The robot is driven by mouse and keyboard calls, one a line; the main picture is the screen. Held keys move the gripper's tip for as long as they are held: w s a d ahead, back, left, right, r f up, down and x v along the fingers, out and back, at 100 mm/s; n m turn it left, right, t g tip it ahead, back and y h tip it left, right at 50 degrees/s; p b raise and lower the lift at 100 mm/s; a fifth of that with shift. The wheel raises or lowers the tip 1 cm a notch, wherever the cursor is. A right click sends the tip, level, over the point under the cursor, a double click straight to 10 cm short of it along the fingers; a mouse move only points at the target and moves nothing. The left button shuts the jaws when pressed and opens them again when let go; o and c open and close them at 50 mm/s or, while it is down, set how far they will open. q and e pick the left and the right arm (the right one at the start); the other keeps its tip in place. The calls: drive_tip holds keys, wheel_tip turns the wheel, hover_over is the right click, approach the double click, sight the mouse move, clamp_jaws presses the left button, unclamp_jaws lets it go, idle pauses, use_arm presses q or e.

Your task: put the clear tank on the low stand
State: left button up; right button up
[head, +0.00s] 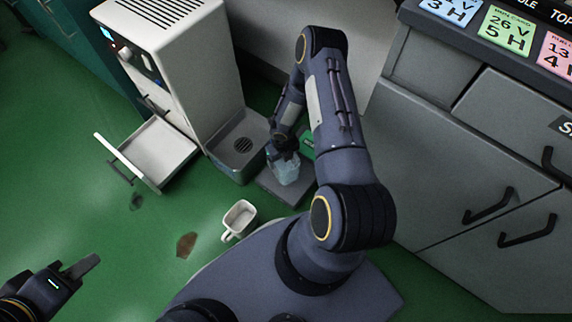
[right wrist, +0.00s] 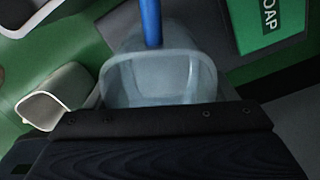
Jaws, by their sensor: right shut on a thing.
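The clear tank (head: 286,173), pale bluish and see-through, is at my right gripper (head: 283,150), which is shut on it. In the head view the tank shows over the low grey stand (head: 272,188); I cannot tell whether it touches it. In the right wrist view the tank (right wrist: 160,82) fills the middle, its open rim toward the camera, with a blue upright strip (right wrist: 151,22) at its far side. The fingertips are hidden there. My left gripper (head: 84,266) is at the lower left, far from the tank; its finger gap is not clear.
A white machine (head: 185,60) with a drip tray (head: 240,145) and a pulled-out drawer (head: 158,153) stands left of the stand. A green soap box (head: 308,146) is behind the tank. Grey cabinets (head: 450,165) are right.

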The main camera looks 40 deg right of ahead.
sight(286, 169)
drive_tip(key=f, duration=0.1)
drive_tip(key=f+b, duration=0.1)
drive_tip(key=f, duration=0.1)
drive_tip(key=shift+s+d+f, duration=0.3)
drive_tip(key=shift+s+d, duration=0.1)
drive_tip(key=shift+f+b, duration=0.3)
drive_tip(key=shift+f, duration=0.1)
drive_tip(key=shift+f, duration=0.15)
drive_tip(key=o, duration=1.5)
drive_tip(key=shift+r, duration=0.4)
wheel_tip(286, 169, up, 12)
drive_tip(key=p, duration=0.4)
drive_tip(key=shift+f+p, duration=0.2)
drive_tip(key=shift+p, duration=0.15)
